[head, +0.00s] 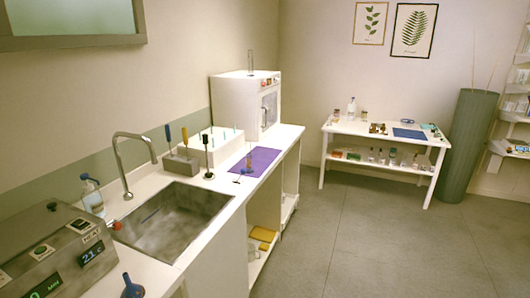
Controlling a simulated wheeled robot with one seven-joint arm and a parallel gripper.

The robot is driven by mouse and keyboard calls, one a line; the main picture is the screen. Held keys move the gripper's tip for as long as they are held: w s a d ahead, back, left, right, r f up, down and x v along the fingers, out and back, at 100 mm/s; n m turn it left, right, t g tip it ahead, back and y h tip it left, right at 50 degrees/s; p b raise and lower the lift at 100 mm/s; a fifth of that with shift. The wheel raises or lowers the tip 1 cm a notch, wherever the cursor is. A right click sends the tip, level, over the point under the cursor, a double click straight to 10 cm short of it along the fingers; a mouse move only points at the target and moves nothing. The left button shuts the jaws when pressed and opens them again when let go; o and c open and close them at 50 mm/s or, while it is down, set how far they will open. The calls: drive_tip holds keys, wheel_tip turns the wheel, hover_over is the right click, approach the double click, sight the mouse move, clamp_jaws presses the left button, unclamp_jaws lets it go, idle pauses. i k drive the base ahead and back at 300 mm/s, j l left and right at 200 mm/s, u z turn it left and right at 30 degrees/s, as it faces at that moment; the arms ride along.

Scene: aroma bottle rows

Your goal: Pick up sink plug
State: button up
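I cannot make out the sink plug for certain in the head view. The grey metal sink (190,221) is set in the white counter at the left, with a curved tap (122,160) behind it. A thin dark blue streak shows inside the sink near its back left; I cannot tell what it is. A small red thing (116,225) sits by the sink's left edge. A black upright piece on a round base (208,175) stands just past the sink's far right corner. My gripper is not in view.
A grey device with displays (58,250) and a dark blue bulb-shaped thing (132,288) stand at the near left. Beyond the sink are a tool holder (182,163), a purple mat (255,162) and a white cabinet (240,105). The floor (385,245) at right is clear.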

sight(209, 174)
drive_tip(key=i+z, duration=0.5)
drive_tip(key=i, duration=0.95)
drive_tip(key=i+l+u, duration=0.1)
drive_tip(key=i+u, duration=0.35)
drive_tip(key=i+l+u, duration=0.25)
drive_tip(key=i+u, duration=0.2)
drive_tip(key=i, duration=0.05)
